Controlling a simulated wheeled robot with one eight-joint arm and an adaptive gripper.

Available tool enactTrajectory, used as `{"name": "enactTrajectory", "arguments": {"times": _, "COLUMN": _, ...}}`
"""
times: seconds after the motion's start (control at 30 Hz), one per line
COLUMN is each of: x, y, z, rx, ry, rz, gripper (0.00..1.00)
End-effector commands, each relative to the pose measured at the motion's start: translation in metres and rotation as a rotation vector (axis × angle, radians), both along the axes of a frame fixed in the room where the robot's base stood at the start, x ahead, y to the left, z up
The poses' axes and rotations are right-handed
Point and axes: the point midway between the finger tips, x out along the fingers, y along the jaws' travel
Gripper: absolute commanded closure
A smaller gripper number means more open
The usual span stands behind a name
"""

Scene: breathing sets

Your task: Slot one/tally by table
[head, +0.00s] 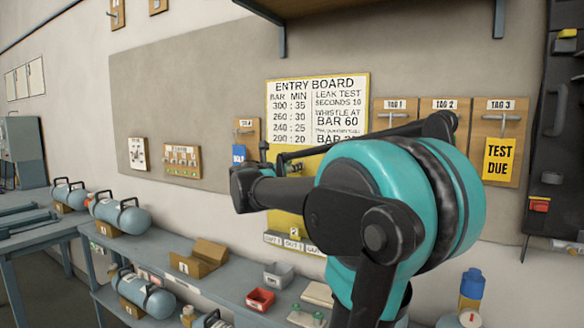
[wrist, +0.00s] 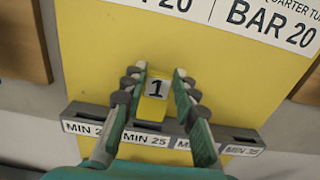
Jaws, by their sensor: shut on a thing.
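My gripper (wrist: 159,84) is shut on a yellow tally (wrist: 152,105) marked 1, with a finger on each side. The tally is over the grey slot rail (wrist: 100,119) at the MIN 25 label (wrist: 145,138). I cannot tell whether its lower end is inside the slot. A dark open slot (wrist: 240,138) shows at the right end of the rail. In the head view my arm covers part of the yellow entry board (head: 318,78), whose table pairs 300 with 35, 260 with 30, 240 with 25 and 200 with 20. The held tally cannot be made out there.
A tally marked 2 (head: 293,232) sits low on the board, above labels reading OUT. Tag boards (head: 395,118) hang to the right, one with a TEST DUE card (head: 499,159). Blue cylinders (head: 120,215), a red bin (head: 260,300) and a grey bin (head: 278,275) are on the bench.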

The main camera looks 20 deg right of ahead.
Motion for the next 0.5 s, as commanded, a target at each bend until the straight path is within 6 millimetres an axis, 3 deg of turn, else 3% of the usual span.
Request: {"name": "enactTrajectory", "arguments": {"times": 0.5, "x": 0.0001, "y": 0.0, "z": -0.0036, "rx": 0.0, "ry": 0.0, "rz": 0.0, "gripper": 0.89}}
